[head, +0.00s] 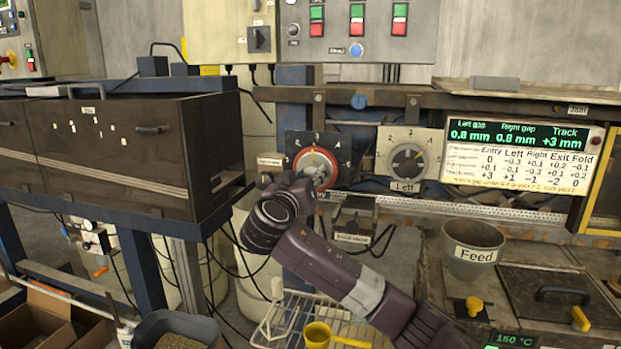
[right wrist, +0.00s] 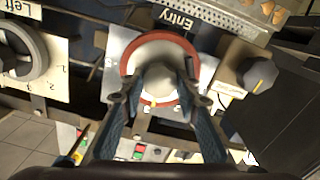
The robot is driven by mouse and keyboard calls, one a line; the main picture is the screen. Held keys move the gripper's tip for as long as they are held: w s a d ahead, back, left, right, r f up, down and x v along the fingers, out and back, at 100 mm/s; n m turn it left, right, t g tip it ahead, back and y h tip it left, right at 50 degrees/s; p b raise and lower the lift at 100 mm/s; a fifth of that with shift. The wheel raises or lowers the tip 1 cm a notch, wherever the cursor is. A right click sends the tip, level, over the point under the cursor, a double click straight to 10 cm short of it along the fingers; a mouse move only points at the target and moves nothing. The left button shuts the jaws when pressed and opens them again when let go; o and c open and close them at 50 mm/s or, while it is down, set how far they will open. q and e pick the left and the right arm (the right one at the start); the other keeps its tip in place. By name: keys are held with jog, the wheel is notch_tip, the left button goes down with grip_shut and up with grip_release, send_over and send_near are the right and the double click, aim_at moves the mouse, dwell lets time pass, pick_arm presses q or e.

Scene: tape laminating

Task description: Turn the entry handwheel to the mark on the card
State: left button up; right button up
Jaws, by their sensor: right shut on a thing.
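The entry handwheel (head: 318,153) has a red rim and pale face on a numbered plate at the centre of the head view. My right gripper (head: 308,184) is at its front, covering its lower left part. In the right wrist view, the two fingers of my right gripper (right wrist: 160,98) close on the hub of the handwheel (right wrist: 182,48), beside an "Entry" label. The fingers and hub hide any pointer. The card (head: 515,165) at the right has columns Entry, Left, Right, Exit and Fold, under a green display reading 0.8 mm, 0.8 mm and +3 mm. My left gripper is not in view.
A grey dial marked Left (head: 408,160) sits right of the handwheel. A dark cabinet (head: 110,150) stands at the left. A Feed bucket (head: 473,250) and a hot-plate area are at the lower right.

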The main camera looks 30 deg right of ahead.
jog(key=shift+n, duration=1.2)
jog(key=n+p, duration=0.2)
jog(key=n, duration=0.1)
jog(key=shift+r+n, duration=0.15)
jog(key=shift+n, duration=0.15)
jog(key=n+p, duration=0.4)
jog(key=n, duration=0.1)
jog(key=n+p, duration=0.2)
jog(key=n, duration=0.1)
jog(key=shift+p, duration=0.4)
jog(key=shift+f+n, duration=0.2)
jog(key=shift+n, duration=0.2)
jog(key=shift+f, duration=0.1)
jog(key=o, duration=1.1)
jog(key=shift+a, duration=0.1)
jog(key=shift+o, duration=0.3)
